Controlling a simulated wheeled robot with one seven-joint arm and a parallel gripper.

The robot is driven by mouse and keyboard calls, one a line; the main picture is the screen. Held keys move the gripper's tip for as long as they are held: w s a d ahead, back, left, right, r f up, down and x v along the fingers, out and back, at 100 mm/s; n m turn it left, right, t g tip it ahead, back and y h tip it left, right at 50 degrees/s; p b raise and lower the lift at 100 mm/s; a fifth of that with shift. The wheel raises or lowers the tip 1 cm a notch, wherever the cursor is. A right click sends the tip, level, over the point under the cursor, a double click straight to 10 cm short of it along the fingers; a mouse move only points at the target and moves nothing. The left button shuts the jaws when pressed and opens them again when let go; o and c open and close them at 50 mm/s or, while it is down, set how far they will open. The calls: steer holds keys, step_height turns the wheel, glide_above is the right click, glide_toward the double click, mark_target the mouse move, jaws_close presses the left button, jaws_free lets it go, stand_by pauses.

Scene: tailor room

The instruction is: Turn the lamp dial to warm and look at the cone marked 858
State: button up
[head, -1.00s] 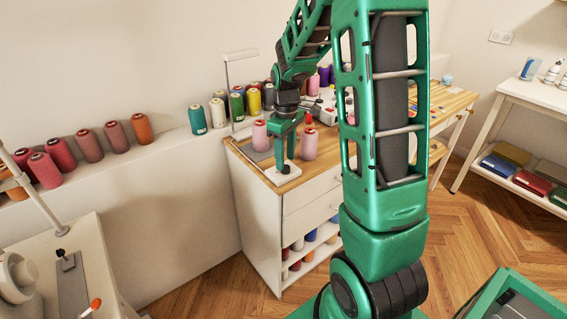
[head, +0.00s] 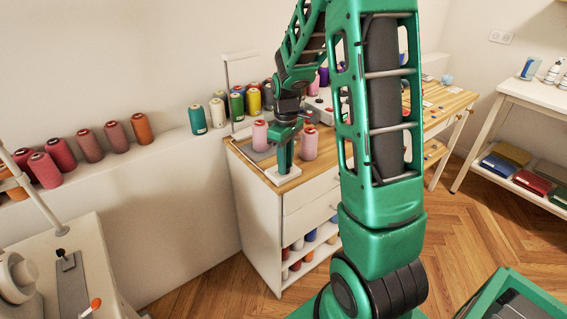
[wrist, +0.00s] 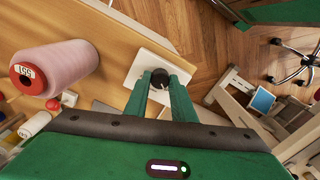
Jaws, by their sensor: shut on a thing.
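The lamp dial is a small black knob (wrist: 160,78) on a white box (wrist: 135,62) at the edge of the wooden cabinet top. My gripper (wrist: 160,84) is shut on the dial, one finger on each side. In the head view my gripper (head: 283,167) points down at the white box (head: 291,179). Two pink thread cones stand there, one on the left (head: 260,136) and one on the right (head: 310,147). One pink cone (wrist: 60,65) shows in the wrist view with a red end; its small number looks like 155 or 551, and I cannot read it surely.
A thin white lamp post (head: 228,90) rises behind the box. Several coloured cones stand along the wall ledge (head: 165,155). The cabinet (head: 257,225) has drawers and shelves of spools.

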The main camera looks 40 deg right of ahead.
steer(key=shift+d+m, duration=0.1)
steer(key=shift+m, duration=0.3)
steer(key=m, duration=0.4)
steer(key=shift+m, duration=0.3)
steer(key=m, duration=0.5)
steer(key=shift+w+r, duration=0.1)
steer(key=shift+m, duration=0.3)
steer(key=o, duration=1.1)
steer(key=shift+c, duration=0.2)
step_height(320, 180, up, 11)
steer(key=shift+f, duration=0.2)
